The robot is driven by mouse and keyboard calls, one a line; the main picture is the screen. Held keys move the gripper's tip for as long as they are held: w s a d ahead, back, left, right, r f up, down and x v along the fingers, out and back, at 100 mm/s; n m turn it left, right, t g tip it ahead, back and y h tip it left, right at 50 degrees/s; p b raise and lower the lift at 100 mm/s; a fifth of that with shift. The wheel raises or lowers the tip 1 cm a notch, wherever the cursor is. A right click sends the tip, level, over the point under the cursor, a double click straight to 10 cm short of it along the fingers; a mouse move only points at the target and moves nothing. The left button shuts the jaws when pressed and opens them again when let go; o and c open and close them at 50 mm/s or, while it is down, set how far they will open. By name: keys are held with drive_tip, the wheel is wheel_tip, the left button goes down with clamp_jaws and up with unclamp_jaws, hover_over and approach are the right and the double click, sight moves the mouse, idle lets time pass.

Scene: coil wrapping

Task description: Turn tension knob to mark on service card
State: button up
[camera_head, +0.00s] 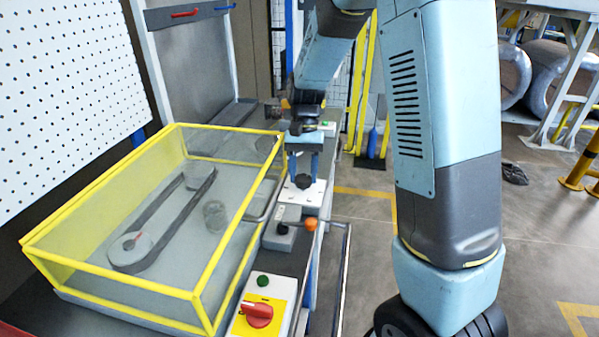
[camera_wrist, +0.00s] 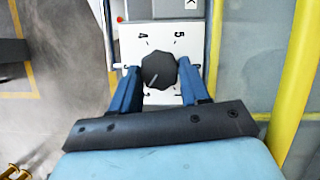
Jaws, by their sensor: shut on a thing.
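The tension knob (camera_wrist: 158,70) is black and faceted, on a white dial plate (camera_wrist: 197,62) with the numbers 4 and 5 showing. A faint light line on the knob slants toward the lower left in the wrist view. My gripper (camera_wrist: 158,74) has its blue fingers on both sides of the knob and is shut on it. In the head view the knob (camera_head: 303,182) is below my gripper (camera_head: 304,170), on the white plate (camera_head: 313,193). Part of the scale is hidden. A grey-white panel with a printed letter (camera_wrist: 176,9) is cut off at the top; I cannot tell whether it is the service card.
A yellow-framed clear guard (camera_head: 208,290) over a belt stands at left. A box with a red switch (camera_head: 258,314) and green button is in front. An orange ball-ended lever (camera_head: 311,224) is close to the dial plate.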

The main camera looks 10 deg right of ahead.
drive_tip(key=m+y, duration=0.1)
drive_tip(key=m, duration=0.2)
drive_tip(key=m+y, duration=0.1)
drive_tip(key=m, duration=0.1)
drive_tip(key=shift+s+m+t, duration=0.1)
drive_tip(key=shift+m+t, duration=0.3)
drive_tip(key=shift+d+r+m+t+y, duration=0.1)
drive_tip(key=shift+m+t+y, duration=0.25)
drive_tip(key=shift+m, duration=0.8)
drive_tip(key=shift+r+m+t+y, duration=0.15)
drive_tip(key=shift+m+t, duration=0.4)
drive_tip(key=shift+m, duration=0.6)
drive_tip(key=shift+f, duration=0.1)
drive_tip(key=o, duration=1)
drive_tip(key=shift+f, duration=0.1)
drive_tip(key=shift+o, duration=0.2)
drive_tip(key=shift+d, duration=0.1)
drive_tip(key=v, duration=1.3)
drive_tip(key=shift+d+r, duration=0.2)
drive_tip(key=shift+r, duration=0.05)
